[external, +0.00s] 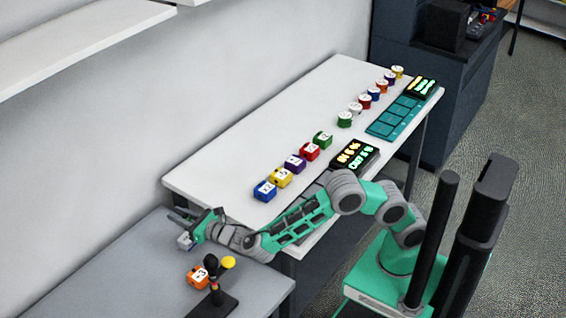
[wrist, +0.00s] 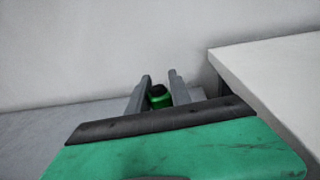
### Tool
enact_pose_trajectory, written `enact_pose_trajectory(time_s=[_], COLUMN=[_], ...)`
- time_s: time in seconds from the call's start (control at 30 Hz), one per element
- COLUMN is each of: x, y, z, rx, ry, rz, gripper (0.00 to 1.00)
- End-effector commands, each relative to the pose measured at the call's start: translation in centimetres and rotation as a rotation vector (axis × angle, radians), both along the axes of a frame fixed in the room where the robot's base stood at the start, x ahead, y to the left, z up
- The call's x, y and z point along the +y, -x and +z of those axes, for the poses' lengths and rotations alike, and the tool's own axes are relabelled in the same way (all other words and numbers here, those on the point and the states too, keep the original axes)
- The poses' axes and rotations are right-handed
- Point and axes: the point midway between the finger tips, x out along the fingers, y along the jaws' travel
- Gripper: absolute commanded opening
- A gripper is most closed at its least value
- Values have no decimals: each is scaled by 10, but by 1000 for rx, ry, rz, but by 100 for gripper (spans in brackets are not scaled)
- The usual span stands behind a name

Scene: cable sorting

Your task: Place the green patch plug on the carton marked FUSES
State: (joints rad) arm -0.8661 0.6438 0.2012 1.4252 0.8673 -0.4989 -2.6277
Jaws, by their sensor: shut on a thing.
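My gripper (external: 181,219) reaches over the grey lower table at the left in the external view. In the wrist view its two fingers (wrist: 160,90) are shut on a green plug with a dark top (wrist: 160,98). The plug's green body is hard to make out in the external view. A small pale grey block (external: 186,241) shows just below the fingers there; I cannot tell whether it is held or stands on the table. No carton with a readable FUSES mark shows in either view.
The higher white table (external: 230,165) holds several coloured blocks, small spools, a teal tray (external: 382,130) and dark lit displays (external: 352,155). A wall stands behind.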

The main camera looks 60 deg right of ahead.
Motion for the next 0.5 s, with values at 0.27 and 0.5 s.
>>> enact_pose_trajectory(time_s=[0.27,0.5], x=[3,3], y=[-5,-5], z=[-38,-37], rx=[1,0], ry=[0,0], rz=[1,0], gripper=[0,0])
